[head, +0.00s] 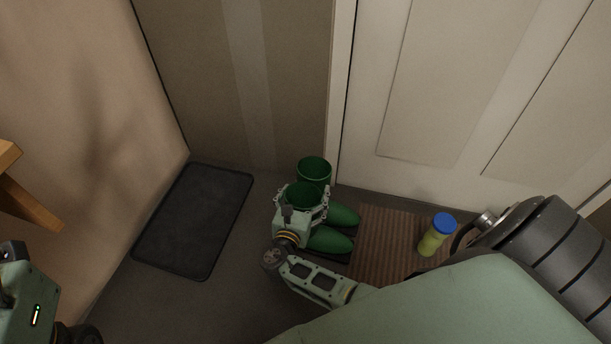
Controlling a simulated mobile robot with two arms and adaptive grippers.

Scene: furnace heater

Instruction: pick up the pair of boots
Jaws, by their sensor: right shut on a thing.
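A pair of green boots (334,240) stands upright on the floor by the door frame, toes pointing right, with a dark mat or tray under them. My right gripper (303,197) is shut on the shaft of the nearer boot, its fingers on either side just below the rim. The farther boot (314,168) stands right behind, and its shaft is partly hidden by the nearer one. My left arm shows at the lower left edge, but its gripper's fingers are out of the picture.
A dark mat (192,222) lies on the left. A brown ribbed doormat (388,246) lies before the white door (440,90). A yellow-green bottle with a blue cap (436,235) stands on the right. A wooden furniture edge (30,195) juts in from the left.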

